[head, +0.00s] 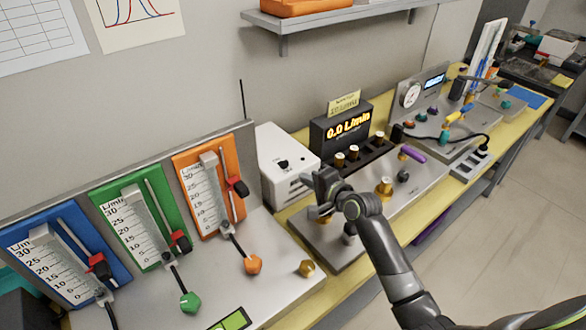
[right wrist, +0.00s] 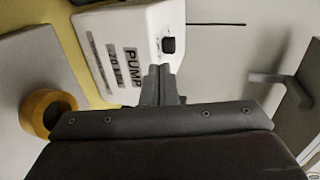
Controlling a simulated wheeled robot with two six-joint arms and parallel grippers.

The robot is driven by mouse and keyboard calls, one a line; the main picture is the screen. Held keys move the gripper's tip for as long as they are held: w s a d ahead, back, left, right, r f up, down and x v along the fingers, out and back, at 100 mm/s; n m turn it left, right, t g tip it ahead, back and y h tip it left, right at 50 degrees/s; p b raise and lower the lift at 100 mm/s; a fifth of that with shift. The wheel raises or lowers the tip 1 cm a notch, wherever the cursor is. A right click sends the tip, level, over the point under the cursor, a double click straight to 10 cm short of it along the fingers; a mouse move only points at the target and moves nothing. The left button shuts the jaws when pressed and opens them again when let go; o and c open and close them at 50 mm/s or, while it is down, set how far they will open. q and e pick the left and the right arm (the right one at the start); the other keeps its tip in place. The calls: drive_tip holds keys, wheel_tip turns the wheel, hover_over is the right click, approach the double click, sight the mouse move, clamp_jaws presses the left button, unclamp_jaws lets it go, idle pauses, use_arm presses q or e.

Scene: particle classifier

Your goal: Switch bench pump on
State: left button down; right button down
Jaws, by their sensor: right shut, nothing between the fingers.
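The bench pump (head: 268,150) is a white box against the wall, right of the orange flowmeter panel. My right gripper (head: 312,180) is shut and empty, at the pump's right front corner in the head view. In the right wrist view its closed fingertips (right wrist: 158,70) are just below the switch; I cannot tell whether they touch the pump. My left gripper is not in view.
Blue, green and orange (head: 205,190) flowmeter panels stand at left. A grey plate with brass fittings (head: 384,187) lies under my arm. A shelf (head: 330,16) hangs above.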

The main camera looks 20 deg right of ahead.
sight(286, 163)
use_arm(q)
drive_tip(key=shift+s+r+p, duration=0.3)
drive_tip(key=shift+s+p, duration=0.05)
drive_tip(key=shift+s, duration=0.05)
use_arm(e)
drive_tip(key=x, duration=0.4)
drive_tip(key=r+x, duration=0.1)
drive_tip(key=x, duration=0.1)
drive_tip(key=shift+w+a, duration=0.1)
drive_tip(key=shift+w, duration=0.2)
drive_tip(key=shift+w+a+b, duration=0.2)
drive_tip(key=shift+w+a, duration=0.05)
drive_tip(key=shift+w, duration=0.4)
drive_tip(key=shift+w+a+b, duration=0.15)
drive_tip(key=shift+w+a, duration=0.1)
drive_tip(key=shift+w, duration=0.4)
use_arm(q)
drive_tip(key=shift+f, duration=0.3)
use_arm(e)
drive_tip(key=shift+s+r, duration=0.1)
drive_tip(key=shift+r, duration=0.05)
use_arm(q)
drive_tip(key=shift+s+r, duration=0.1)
